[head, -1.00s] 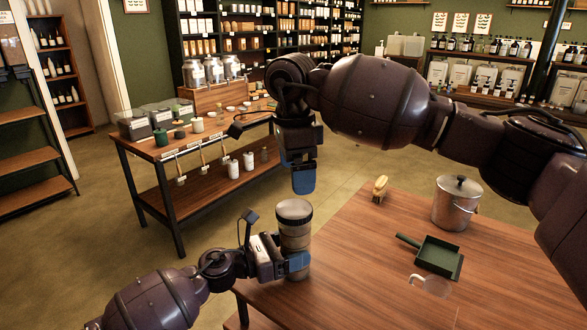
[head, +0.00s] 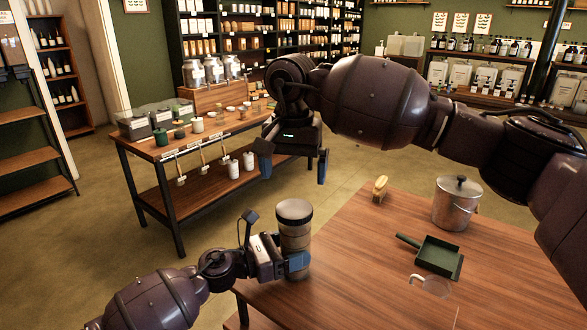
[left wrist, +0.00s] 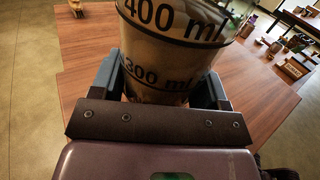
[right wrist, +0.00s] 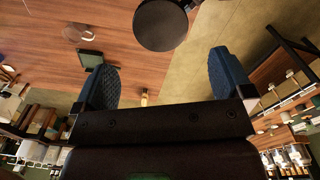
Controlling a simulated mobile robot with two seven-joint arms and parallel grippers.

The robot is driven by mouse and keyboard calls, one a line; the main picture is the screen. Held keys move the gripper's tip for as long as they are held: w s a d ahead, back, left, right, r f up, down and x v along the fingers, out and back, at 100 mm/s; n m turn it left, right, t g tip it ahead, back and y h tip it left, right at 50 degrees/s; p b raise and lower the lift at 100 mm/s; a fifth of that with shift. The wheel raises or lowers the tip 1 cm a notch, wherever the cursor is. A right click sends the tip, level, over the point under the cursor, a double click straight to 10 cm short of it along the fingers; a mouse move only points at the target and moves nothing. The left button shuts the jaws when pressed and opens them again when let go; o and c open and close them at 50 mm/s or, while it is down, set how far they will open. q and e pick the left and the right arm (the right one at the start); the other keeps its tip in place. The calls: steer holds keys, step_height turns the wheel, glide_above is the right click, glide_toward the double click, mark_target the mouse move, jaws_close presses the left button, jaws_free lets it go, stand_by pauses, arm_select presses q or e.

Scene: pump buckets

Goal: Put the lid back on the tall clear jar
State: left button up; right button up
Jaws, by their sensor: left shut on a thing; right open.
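The tall clear jar (head: 294,240) stands upright near the table's left corner, with dark measuring bands and a cloudy look. My left gripper (head: 298,262) is shut around its lower part. The left wrist view shows the jar (left wrist: 165,60) between both fingers, with "400 ml" and "300 ml" marks. The dark round lid (head: 294,208) sits on top of the jar and looks level; I cannot tell how tightly it fits. The lid also shows as a dark disc in the right wrist view (right wrist: 160,25). My right gripper (head: 293,168) is open and empty, above the lid and apart from it.
On the wooden table (head: 350,270) are a metal bucket with a lid (head: 455,205), a green dustpan (head: 437,256), a brush (head: 380,188) and a small clear cup-like thing (head: 432,286). A shelf table (head: 190,150) with jars and tins stands behind.

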mark_target(295, 208)
stand_by(0.3)
steer(key=shift+d+f, duration=0.1)
steer(key=shift+f, duration=3.9)
